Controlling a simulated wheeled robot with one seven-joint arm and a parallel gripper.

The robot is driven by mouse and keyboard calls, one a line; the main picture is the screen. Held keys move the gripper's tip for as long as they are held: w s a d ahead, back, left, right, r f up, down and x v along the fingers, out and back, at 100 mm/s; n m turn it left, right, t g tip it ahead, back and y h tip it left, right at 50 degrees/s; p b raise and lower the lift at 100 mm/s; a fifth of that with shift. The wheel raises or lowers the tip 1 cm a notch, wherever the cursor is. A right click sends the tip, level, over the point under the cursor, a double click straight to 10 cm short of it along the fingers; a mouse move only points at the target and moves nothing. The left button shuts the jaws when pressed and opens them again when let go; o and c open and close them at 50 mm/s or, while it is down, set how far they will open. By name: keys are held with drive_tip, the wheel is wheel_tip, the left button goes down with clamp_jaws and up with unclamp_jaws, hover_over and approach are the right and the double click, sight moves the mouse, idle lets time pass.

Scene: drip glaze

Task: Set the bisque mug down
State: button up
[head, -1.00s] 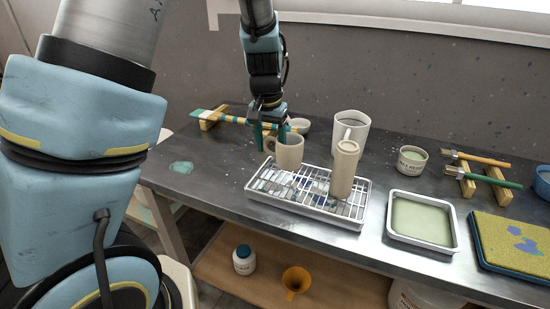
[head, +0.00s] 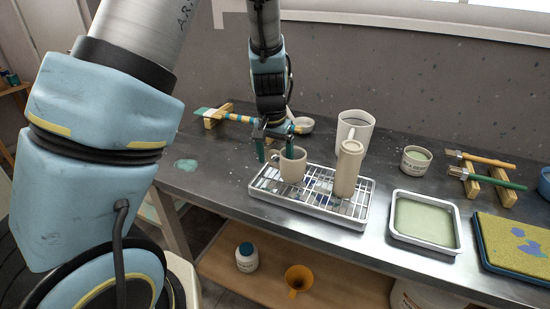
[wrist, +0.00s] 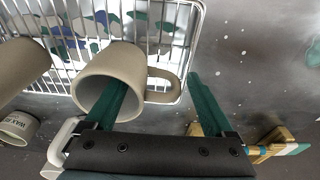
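The bisque mug (head: 294,170) is beige and stands upright on the left part of the white wire rack in its tray (head: 350,222). In the wrist view the mug (wrist: 93,75) has its handle towards the right. My gripper (head: 276,151) is open above it. One green finger reaches into the mug's mouth. The other is outside, beyond the handle, with a visible gap in the wrist view (wrist: 160,100). The mug's base is partly hidden in both views.
A tall beige cylinder (head: 348,170) stands on the rack right of the mug. Behind it is a white pitcher (head: 362,121). A glaze tray (head: 425,222) is to the right.

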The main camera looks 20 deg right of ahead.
drive_tip(key=r, duration=0.8)
drive_tip(key=s+a+r+b, duration=0.1)
drive_tip(key=r, duration=0.3)
drive_tip(key=shift+a+r, duration=0.1)
drive_tip(key=s+a+f+n, duration=0.1)
drive_tip(key=a+n, duration=0.1)
drive_tip(key=a, duration=0.6)
drive_tip(key=s+a+f+n, duration=0.2)
drive_tip(key=a+n, duration=0.1)
drive_tip(key=a, duration=0.6)
drive_tip(key=s+a+f+n, duration=0.1)
drive_tip(key=s+a+n, duration=0.1)
drive_tip(key=a, duration=0.6)
drive_tip(key=shift+s+a+f+t+y, duration=0.2)
drive_tip(key=shift+s+a+t+y, duration=0.1)
drive_tip(key=shift+a+y, duration=0.1)
drive_tip(key=shift+w, duration=0.1)
